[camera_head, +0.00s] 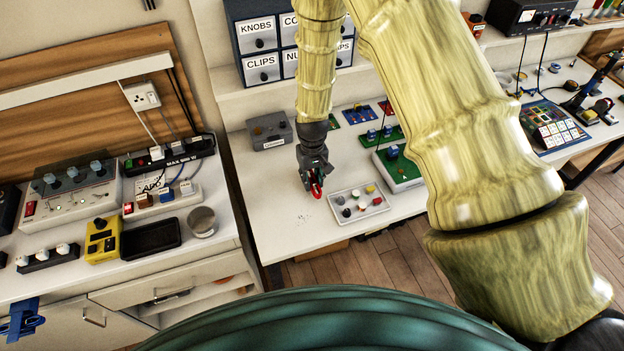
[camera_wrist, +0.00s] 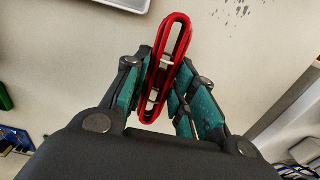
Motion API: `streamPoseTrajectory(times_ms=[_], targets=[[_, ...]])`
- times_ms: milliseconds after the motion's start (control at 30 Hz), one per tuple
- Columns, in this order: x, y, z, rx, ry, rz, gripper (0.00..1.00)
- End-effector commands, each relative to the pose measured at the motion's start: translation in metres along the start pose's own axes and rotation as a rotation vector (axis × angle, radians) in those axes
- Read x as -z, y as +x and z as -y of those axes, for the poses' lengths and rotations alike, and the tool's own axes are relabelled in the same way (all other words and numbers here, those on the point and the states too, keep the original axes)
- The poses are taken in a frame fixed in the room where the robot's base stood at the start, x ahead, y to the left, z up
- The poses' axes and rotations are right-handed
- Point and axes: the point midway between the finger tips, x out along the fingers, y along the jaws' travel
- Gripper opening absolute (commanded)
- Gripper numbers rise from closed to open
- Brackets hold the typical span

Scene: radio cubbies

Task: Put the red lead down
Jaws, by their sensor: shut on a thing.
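The red lead (camera_wrist: 178,62) is a coiled red loop in the wrist view, held between the teal finger pads of my gripper (camera_wrist: 168,98). In the head view my gripper (camera_head: 314,178) points down over the white bench (camera_head: 290,225), with a bit of the red lead (camera_head: 317,190) showing at its tips. The gripper is shut on the lead. Whether the lead touches the bench top is hard to tell. Part of the lead is hidden between the fingers.
A pale tray (camera_head: 375,206) with several small coloured parts lies just right of my gripper. A grey box (camera_head: 268,131) stands behind, left of it. Green boards (camera_head: 398,165) lie to the right. Small dark specks (camera_head: 303,220) mark the bench in front; bare bench lies to the left.

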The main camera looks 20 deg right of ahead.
Motion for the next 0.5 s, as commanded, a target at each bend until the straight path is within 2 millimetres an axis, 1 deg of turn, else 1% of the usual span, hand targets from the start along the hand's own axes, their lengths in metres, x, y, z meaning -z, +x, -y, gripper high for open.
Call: streamPoseTrajectory(times_ms=[200,500], targets=[[0.001,0.015,0.000,0.000,0.001,-0.001,0.02],[0.001,0.019,0.000,0.000,0.001,-0.002,0.02]])
